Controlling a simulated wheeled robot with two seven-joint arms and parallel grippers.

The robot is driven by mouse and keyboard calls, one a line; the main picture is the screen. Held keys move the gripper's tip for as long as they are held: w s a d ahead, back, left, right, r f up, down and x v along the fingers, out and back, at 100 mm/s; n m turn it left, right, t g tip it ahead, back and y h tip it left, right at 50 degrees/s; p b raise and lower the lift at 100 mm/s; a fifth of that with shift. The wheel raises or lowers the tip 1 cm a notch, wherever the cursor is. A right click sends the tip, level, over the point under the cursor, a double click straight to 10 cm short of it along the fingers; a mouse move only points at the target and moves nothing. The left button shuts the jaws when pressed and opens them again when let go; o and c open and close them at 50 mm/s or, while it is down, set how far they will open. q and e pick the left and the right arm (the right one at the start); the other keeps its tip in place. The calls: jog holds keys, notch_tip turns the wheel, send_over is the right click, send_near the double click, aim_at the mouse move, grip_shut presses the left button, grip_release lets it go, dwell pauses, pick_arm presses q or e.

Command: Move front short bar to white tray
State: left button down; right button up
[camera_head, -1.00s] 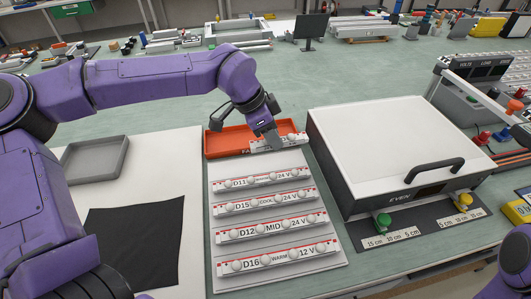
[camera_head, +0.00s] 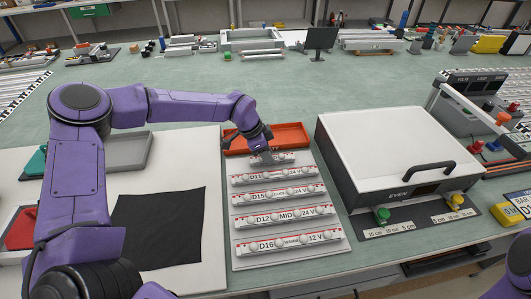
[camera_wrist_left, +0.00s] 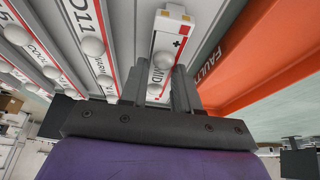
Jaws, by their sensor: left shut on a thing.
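My left gripper (camera_head: 263,155) is shut on a short white bar (camera_head: 285,157), between the orange-red tray and the rearmost labelled bar in the head view. In the left wrist view the short bar (camera_wrist_left: 167,40) lies between the fingers, showing red marks and the letters MID. The fingers hide part of it, and I cannot tell whether it touches the surface below. A pale rack (camera_head: 300,254) holds rows of bars marked D11, D15, D12 and D16. A shallow grey tray (camera_head: 130,150) stands to the left. My right gripper is out of view.
The orange-red tray (camera_head: 290,136), marked FAULTY in the wrist view, lies just behind the held bar. A white box with a black handle (camera_head: 385,140) stands right of the rack. A black cloth (camera_head: 160,225) lies left of the rack.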

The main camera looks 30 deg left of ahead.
pick_arm(q)
jog(key=c, duration=0.9)
grip_release()
jog(key=shift+w+f, duration=0.2)
jog(key=shift+o, duration=0.5)
jog(key=shift+a, duration=0.1)
jog(key=shift+s+r, duration=0.15)
jog(key=shift+s, duration=0.05)
jog(key=shift+r+p, duration=0.2)
jog(key=shift+p, duration=0.1)
jog(key=shift+a+r, duration=0.15)
jog(key=shift+r, duration=0.2)
jog(key=b+v, duration=0.2)
jog(key=v, duration=0.9)
